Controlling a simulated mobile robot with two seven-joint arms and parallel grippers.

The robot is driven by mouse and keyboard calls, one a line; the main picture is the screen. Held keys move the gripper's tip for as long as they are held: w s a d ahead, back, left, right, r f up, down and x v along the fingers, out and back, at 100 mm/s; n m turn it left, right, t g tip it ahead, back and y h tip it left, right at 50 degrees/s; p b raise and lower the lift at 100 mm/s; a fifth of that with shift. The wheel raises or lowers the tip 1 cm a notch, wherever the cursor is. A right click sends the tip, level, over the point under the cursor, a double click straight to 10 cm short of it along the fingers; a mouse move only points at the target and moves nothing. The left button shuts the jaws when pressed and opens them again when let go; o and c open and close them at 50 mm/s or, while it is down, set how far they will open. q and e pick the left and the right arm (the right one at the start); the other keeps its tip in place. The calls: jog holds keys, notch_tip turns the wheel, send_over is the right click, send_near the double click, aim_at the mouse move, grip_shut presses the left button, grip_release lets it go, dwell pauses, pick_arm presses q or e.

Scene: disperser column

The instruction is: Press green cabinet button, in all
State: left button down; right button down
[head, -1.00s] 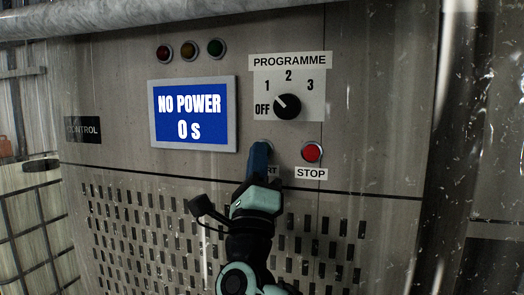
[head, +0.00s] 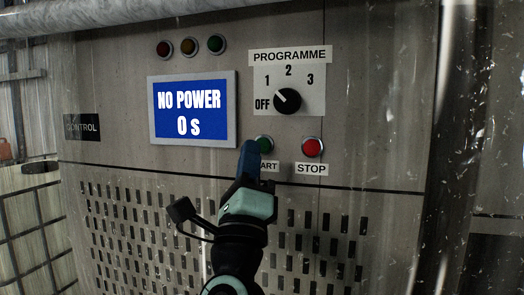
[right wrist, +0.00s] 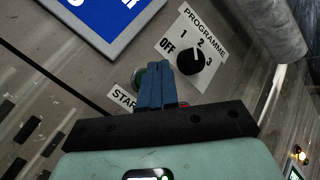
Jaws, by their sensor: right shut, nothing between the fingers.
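The green button (head: 265,144) sits on the grey cabinet front above the START label (head: 268,166), whose left part is hidden by my right gripper. My right gripper (head: 248,150) is shut and empty, with its blue fingertips just left of the green button and overlapping its left edge in the head view. In the right wrist view the closed fingers (right wrist: 158,72) cover the right part of the green button (right wrist: 139,78). I cannot tell whether they touch it. My left gripper is not in view.
The red STOP button (head: 312,147) is to the right. Red, amber and green lamps (head: 189,45) are at the top. Slotted vents (head: 130,220) lie below.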

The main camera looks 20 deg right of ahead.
jog(key=shift+s+a+b, duration=0.2)
jog(key=shift+s+a, duration=0.2)
jog(key=shift+s, duration=0.2)
jog(key=shift+s+a+b, duration=0.2)
jog(key=shift+s+a, duration=0.15)
jog(key=shift+s, duration=0.2)
